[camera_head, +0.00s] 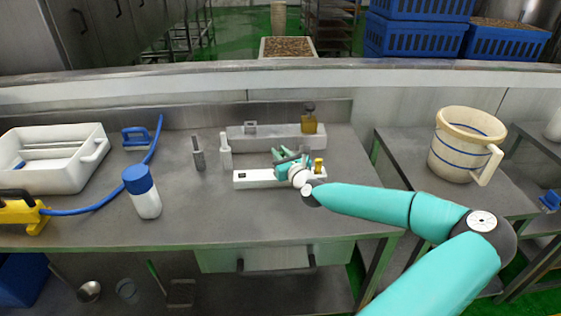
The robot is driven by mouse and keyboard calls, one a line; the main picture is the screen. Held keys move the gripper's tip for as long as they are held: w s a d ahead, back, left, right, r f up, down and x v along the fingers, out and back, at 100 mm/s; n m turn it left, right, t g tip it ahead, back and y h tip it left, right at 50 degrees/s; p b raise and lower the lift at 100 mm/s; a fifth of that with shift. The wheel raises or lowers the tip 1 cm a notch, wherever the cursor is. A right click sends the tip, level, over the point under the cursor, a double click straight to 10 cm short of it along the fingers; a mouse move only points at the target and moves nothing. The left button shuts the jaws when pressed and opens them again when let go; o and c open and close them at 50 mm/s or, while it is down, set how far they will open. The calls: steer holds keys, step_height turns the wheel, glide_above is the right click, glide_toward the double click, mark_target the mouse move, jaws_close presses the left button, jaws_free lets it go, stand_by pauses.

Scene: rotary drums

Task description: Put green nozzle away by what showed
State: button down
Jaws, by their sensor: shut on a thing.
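My gripper (284,158) is over the white block (252,179) on the steel counter, at the end of my teal arm. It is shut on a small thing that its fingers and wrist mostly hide. I cannot make out a green nozzle apart from the teal gripper parts. The white block has a dark square hole near its left end and a brass-coloured upright piece (319,166) at its right end. Behind it is a longer grey block (265,137) with a dark square socket and a brass piece with a dark top (309,122).
A grey upright piece (198,155) and a white one (225,152) stand left of the blocks. A blue-capped bottle (143,193), white tub (55,163), blue hose (118,190) and yellow tool (20,211) are left. A beige jug (462,145) stands on the right table.

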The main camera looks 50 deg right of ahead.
steer(key=shift+w+f, duration=0.1)
steer(key=shift+f, duration=1.5)
steer(key=shift+f, duration=0.15)
steer(key=c, duration=1.3)
jaws_free()
steer(key=v, duration=1.2)
